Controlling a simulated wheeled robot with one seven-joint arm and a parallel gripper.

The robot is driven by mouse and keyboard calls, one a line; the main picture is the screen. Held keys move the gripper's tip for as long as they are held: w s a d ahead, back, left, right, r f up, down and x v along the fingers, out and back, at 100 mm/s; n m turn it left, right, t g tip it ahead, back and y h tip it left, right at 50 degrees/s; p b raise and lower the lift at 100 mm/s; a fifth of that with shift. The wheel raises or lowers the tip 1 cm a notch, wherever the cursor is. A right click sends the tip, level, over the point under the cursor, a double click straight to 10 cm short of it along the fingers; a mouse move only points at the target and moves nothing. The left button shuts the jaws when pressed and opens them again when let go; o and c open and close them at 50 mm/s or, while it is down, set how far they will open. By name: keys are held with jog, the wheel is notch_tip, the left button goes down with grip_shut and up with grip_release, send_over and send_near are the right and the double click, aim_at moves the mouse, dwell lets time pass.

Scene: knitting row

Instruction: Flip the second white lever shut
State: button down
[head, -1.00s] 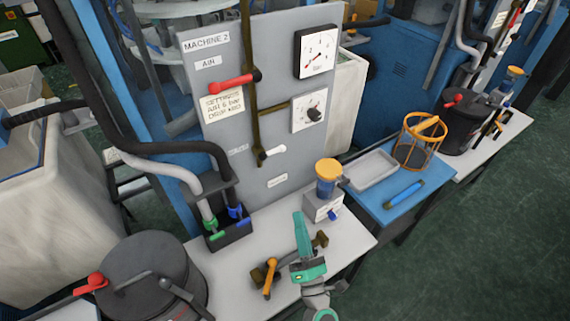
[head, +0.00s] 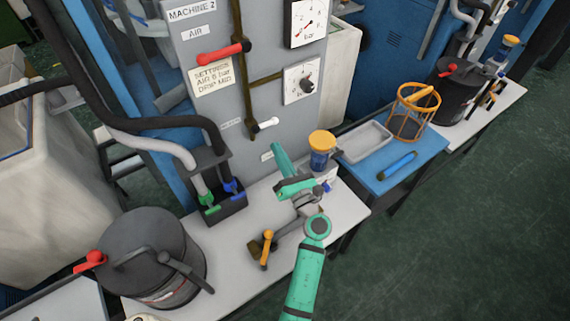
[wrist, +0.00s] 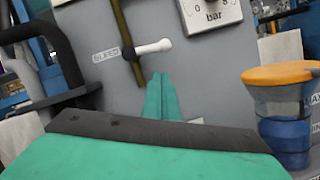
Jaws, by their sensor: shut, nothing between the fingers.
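A white lever (head: 266,124) sits on the lower part of the grey Machine 2 panel (head: 221,129), on a brown pipe beside a small label. In the wrist view the white lever (wrist: 153,47) points to the right, roughly level, and the label at its left reads BLEED. My gripper (head: 277,149) is shut and empty, in front of the panel and below the lever. In the wrist view my green fingertips (wrist: 162,80) are together just below the lever, apparently apart from it. No other white lever is clear on this panel.
A red lever (head: 222,54) is higher on the panel. A jar with an orange lid (head: 321,143) stands close at the gripper's right. A black holder with green and blue handles (head: 222,205) is at left. An orange-handled valve (head: 267,247) lies on the bench.

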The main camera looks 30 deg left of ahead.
aim_at(266, 124)
jog(key=w+r, duration=0.1)
jog(key=a+r, duration=0.1)
jog(key=w+r, duration=0.1)
jog(key=shift+w+a+r, duration=0.2)
jog(key=shift+w+a, duration=0.1)
jog(key=shift+a, duration=0.1)
